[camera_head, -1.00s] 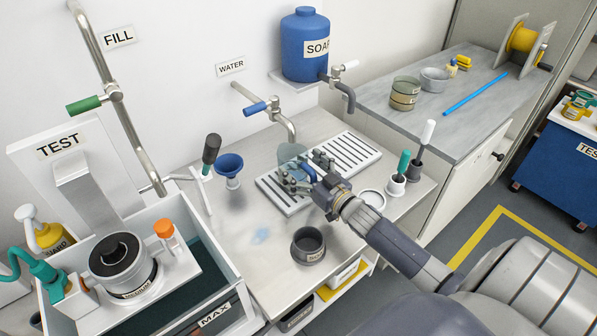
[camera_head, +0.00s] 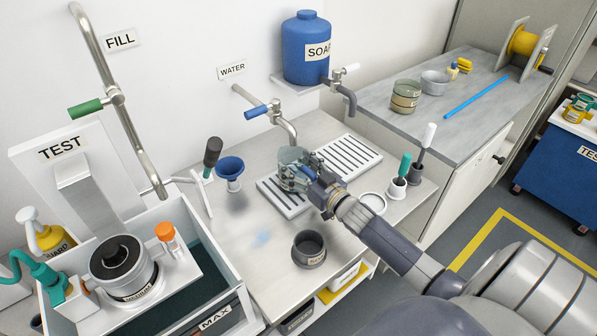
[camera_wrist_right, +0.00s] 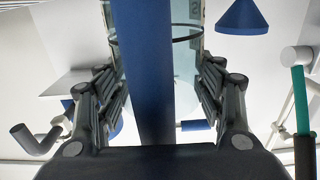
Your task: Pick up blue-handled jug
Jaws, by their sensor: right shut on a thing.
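The clear jug (camera_head: 289,156) stands on the slotted white drain tray (camera_head: 362,158), below the water tap. In the right wrist view its blue handle (camera_wrist_right: 143,70) runs between my two fingers, with the clear body (camera_wrist_right: 188,55) behind it. My right gripper (camera_head: 297,177) is shut on this handle; the fingers hide most of the handle in the head view. The jug looks upright; I cannot tell whether its base touches the tray. My left gripper is not in view.
The water tap (camera_head: 291,131) hangs close above the jug. A blue funnel (camera_head: 230,167) stands to the left, and a dark round pot (camera_head: 309,249) in front. Brushes (camera_head: 401,172) stand right of my arm. The soap tank (camera_head: 305,55) is behind.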

